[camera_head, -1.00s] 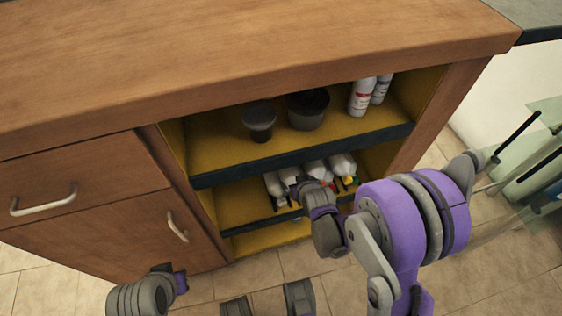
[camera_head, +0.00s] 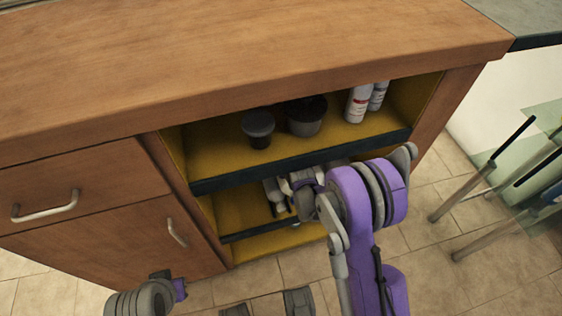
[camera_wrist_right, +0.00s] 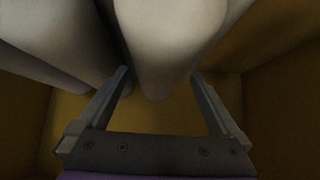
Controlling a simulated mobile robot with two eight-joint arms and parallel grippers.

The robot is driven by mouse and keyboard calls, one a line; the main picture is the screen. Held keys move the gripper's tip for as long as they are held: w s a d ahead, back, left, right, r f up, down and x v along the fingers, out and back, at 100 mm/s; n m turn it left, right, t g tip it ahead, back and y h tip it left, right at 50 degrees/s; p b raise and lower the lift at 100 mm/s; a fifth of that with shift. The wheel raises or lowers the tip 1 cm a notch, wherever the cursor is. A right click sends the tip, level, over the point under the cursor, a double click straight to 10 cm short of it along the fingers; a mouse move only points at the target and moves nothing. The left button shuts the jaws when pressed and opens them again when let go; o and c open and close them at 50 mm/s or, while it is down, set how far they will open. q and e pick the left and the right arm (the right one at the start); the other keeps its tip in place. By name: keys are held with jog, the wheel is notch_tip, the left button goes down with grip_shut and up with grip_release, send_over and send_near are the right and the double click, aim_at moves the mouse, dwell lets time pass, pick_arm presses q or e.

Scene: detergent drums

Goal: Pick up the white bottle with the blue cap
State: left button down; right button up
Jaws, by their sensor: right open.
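No blue cap can be made out. In the right wrist view, a white rounded bottle body (camera_wrist_right: 162,50) fills the upper middle, with another pale bottle (camera_wrist_right: 65,40) to its left. My right gripper (camera_wrist_right: 160,76) is open, with one finger on each side of the middle bottle's lower end. I cannot tell whether the fingers touch it.
The upper shelf holds two dark tubs (camera_head: 306,118) and two white spray cans (camera_head: 358,104). Its dark front edge (camera_head: 260,171) runs just above my right wrist. Yellow side walls bound the compartment. A glass-and-metal stand (camera_head: 490,180) is at the right.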

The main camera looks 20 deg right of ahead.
jog(key=b+x, duration=0.1)
jog(key=x, duration=0.2)
jog(key=shift+w, duration=0.45)
grip_shut()
